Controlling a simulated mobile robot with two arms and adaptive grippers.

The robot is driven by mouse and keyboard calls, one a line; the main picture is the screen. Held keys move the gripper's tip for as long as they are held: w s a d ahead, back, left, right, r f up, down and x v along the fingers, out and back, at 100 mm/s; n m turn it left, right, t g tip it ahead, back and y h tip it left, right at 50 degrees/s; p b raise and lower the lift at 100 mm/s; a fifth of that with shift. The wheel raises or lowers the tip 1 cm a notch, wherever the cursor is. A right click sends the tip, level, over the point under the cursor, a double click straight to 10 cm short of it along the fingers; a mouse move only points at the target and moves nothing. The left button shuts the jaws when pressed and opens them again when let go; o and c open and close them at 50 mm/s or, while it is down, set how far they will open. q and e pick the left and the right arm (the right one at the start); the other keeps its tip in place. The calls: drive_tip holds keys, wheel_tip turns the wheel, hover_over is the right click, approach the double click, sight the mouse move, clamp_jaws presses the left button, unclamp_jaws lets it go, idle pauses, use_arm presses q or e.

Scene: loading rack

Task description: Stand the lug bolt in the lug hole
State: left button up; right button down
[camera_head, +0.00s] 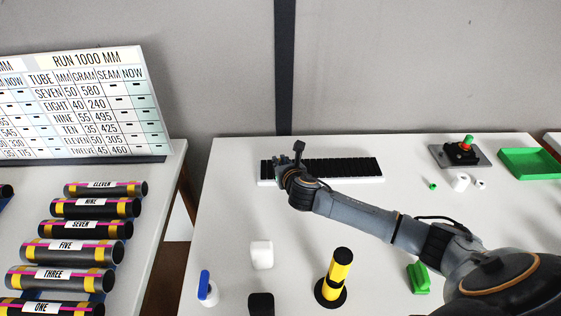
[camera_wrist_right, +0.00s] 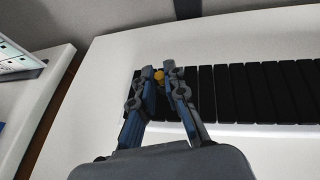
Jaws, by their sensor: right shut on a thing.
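My right gripper (camera_head: 284,168) is over the left end of a long black ribbed strip on a white base (camera_head: 345,168). In the right wrist view its fingertips (camera_wrist_right: 160,78) are closed around a small yellow piece (camera_wrist_right: 159,76), with the black ribs (camera_wrist_right: 240,92) behind. The piece is mostly hidden, and I cannot tell for sure that it is the lug bolt. No lug hole can be made out clearly. My left gripper is not in view.
A black fixture (camera_head: 462,152) with a red and green top stands at the back right, near white cylinders (camera_head: 461,182) and a green tray (camera_head: 530,163). A yellow-black post (camera_head: 337,272), white block (camera_head: 262,254), blue-topped item (camera_head: 206,287) and green block (camera_head: 418,279) stand in front.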

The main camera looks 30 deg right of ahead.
drive_tip(key=c, duration=1.3)
unclamp_jaws()
drive_tip(key=shift+s, duration=0.1)
